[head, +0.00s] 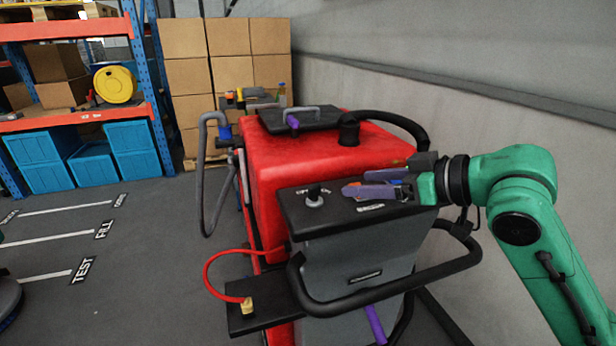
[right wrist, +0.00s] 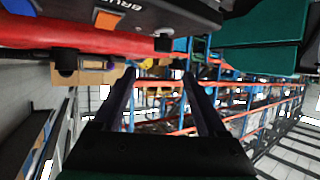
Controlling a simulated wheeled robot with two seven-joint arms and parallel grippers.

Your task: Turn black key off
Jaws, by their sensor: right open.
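The black key (head: 314,192) stands upright on a light round base on the black control panel (head: 296,220), at the rear of the red scrubber machine (head: 285,165). Small markings flank it, too small to read surely. My right gripper (head: 352,190) is to the right of the key, over the right part of the panel, with its purple fingers pointing left toward it. The fingers are apart from the key. My left gripper is not in view.
A black handlebar (head: 390,285) curves around the panel's front. A red cable (head: 226,254) runs to a yellow plug (head: 247,305) on a lower black shelf.

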